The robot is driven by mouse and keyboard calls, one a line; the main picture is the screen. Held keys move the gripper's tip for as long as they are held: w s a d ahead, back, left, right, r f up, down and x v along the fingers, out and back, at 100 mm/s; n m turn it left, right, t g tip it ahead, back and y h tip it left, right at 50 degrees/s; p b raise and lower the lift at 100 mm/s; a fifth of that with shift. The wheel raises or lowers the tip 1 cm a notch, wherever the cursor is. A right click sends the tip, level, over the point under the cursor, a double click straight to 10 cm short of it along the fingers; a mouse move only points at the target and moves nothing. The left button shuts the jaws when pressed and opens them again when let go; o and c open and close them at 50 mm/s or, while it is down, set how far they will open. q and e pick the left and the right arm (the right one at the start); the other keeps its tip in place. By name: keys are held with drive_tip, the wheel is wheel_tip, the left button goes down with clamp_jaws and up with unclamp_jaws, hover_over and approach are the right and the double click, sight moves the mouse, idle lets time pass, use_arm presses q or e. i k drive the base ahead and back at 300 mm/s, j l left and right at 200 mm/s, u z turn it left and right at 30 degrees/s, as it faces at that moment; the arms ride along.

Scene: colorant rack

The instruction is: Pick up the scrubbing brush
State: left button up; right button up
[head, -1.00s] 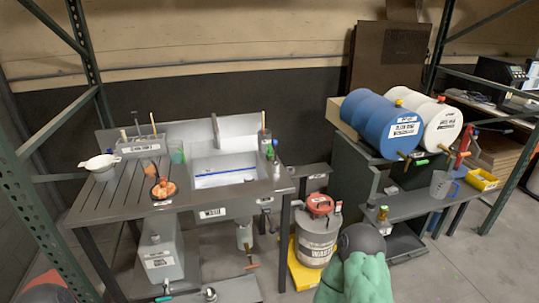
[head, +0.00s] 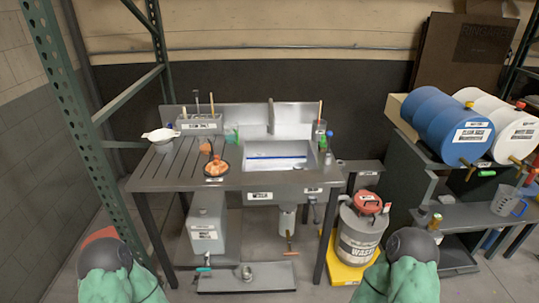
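I cannot single out the scrubbing brush for certain. A grey tool caddy (head: 199,124) at the back left of the sink table holds upright handles, one of them wooden (head: 211,103). Another wooden-handled tool (head: 320,110) stands in a holder (head: 319,131) to the right of the sink. The working ends of these tools are hidden or too small to tell. Green parts of my two arms with dark round joints show at the bottom left and bottom right. I see no fingers of either gripper. Both arms are well in front of the sink table.
The sink table (head: 158,172) carries a white strainer (head: 161,137), a dark bowl (head: 217,170) with orange pieces and a sink (head: 277,160). A waste can (head: 358,238) stands right of it, before a bench (head: 478,217) with drums. A green rack post (head: 68,110) rises at left.

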sight(322, 146)
drive_tip(key=i+l+u, duration=0.3)
drive_tip(key=l, duration=0.3)
drive_tip(key=i+l+u, duration=0.15)
drive_tip(key=l, duration=0.2)
drive_tip(key=i+l+u, duration=0.1)
drive_tip(key=l, duration=0.25)
drive_tip(key=i+l+u, duration=0.15)
drive_tip(key=l, duration=0.2)
drive_tip(key=i+l+u, duration=0.15)
drive_tip(key=l, duration=0.25)
